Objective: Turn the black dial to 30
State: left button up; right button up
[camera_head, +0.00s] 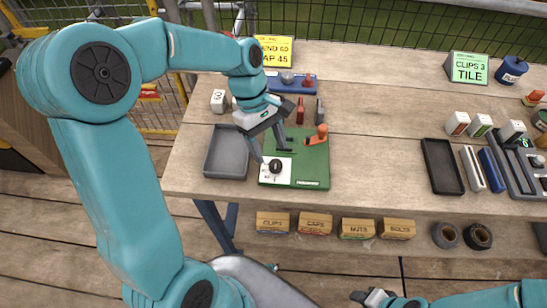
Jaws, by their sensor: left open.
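The black dial (275,166) sits on a white plate (267,176) at the lower left of a green board (313,172) on the wooden bench. The dial's marks are too small to read. My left gripper (273,155) comes down from above, open, with its fingers apart just above and behind the dial. I cannot tell whether a finger touches the dial. The board also carries an orange-handled clamp (317,135). My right gripper (376,298) is low at the bottom edge, in front of the bench, and its jaws are unclear.
A grey tray (226,174) lies left of the board, and a black tray (441,166) lies to the right. Bare bench (375,150) lies between the board and the black tray. A yellow sign (275,50) stands behind. Several cardboard boxes (315,224) sit below the front edge.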

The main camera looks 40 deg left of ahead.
aim_at(276, 163)
pick_arm(q)
jog(key=shift+x, duration=2.3)
jog(key=shift+w, duration=0.15)
jog(key=c, duration=1)
jog(key=shift+c, duration=0.2)
jog(key=shift+m, duration=0.3)
jog(key=m+g+p, duration=0.1)
jog(key=m, duration=0.1)
jog(key=shift+w+r+m+p, duration=0.1)
jog(key=shift+m+p, duration=0.2)
jog(key=shift+m, duration=0.1)
jog(key=shift+w+d+m+g+y+p, duration=0.1)
jog(key=shift+m+g+y+p, duration=0.25)
jog(key=shift+m, duration=0.75)
jog(key=shift+w+m+g+y+p, duration=0.1)
jog(key=shift+m+g+y+p, duration=0.25)
jog(key=shift+m, duration=0.75)
